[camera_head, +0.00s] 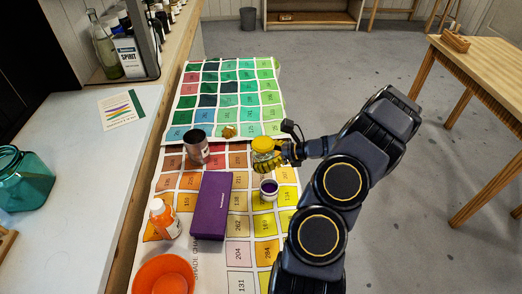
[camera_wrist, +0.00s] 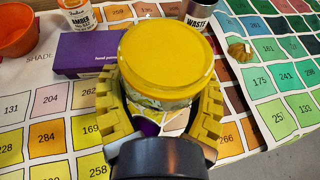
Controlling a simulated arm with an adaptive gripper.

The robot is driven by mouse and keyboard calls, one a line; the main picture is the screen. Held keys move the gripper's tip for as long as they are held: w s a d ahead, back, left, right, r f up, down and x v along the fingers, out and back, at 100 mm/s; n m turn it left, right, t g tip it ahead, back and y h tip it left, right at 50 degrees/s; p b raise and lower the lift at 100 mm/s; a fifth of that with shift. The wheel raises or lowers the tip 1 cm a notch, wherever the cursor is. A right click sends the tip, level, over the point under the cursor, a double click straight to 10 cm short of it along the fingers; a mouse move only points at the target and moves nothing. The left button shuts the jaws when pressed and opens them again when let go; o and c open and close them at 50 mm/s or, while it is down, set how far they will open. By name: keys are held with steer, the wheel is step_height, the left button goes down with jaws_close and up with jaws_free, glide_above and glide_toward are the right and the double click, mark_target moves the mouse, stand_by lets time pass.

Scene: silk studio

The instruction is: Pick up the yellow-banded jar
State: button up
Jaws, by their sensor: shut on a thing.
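The yellow-banded jar (camera_head: 263,148) has a yellow lid and a clear glass body. In the wrist view the jar (camera_wrist: 166,58) stands upright between the yellow ridged fingers of my gripper (camera_wrist: 160,112), which are shut around its sides. In the head view my gripper (camera_head: 286,152) reaches the jar from the right. The jar is over the colour chart; the head view does not clearly show whether its base touches the chart. The lower part of the jar is partly hidden by my gripper.
A colour chart (camera_head: 239,253) covers the surface.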

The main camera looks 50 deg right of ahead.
mark_target(263, 155)
steer(key=shift+s+a+r, duration=0.45)
steer(key=shift+s+a, duration=0.2)
steer(key=shift+s+a+r, duration=0.45)
steer(key=shift+s+a, duration=0.15)
steer(key=shift+a, duration=0.1)
stand_by(0.4)
